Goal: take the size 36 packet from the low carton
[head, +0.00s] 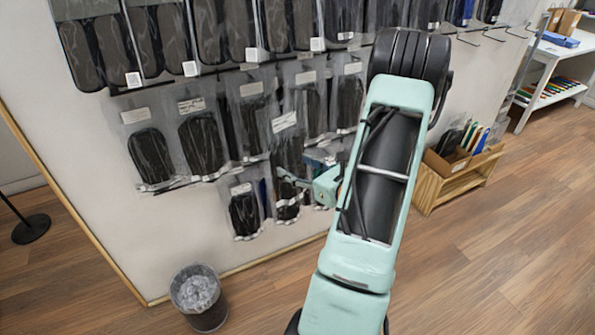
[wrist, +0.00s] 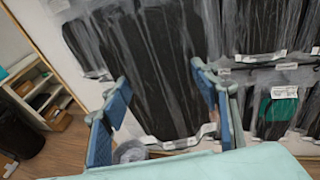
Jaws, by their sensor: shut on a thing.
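My gripper (head: 305,186) is in front of the lower rows of hanging packets on the wall in the head view. Its two blue fingers also show in the wrist view (wrist: 155,80), set apart on either side of a dark insole packet (wrist: 165,100) in clear film. The gripper is shut on a packet, whose size label I cannot read. In the head view, a brown carton (head: 440,165) with several upright packets sits low in a wooden stand at the right, away from my gripper. I cannot tell which packet is size 36.
Rows of insole packets (head: 205,140) hang on hooks on the white wall close around my gripper. A lined waste bin (head: 208,315) stands on the wooden floor below. A white shelf table (head: 553,60) stands at the far right. The floor at the right is clear.

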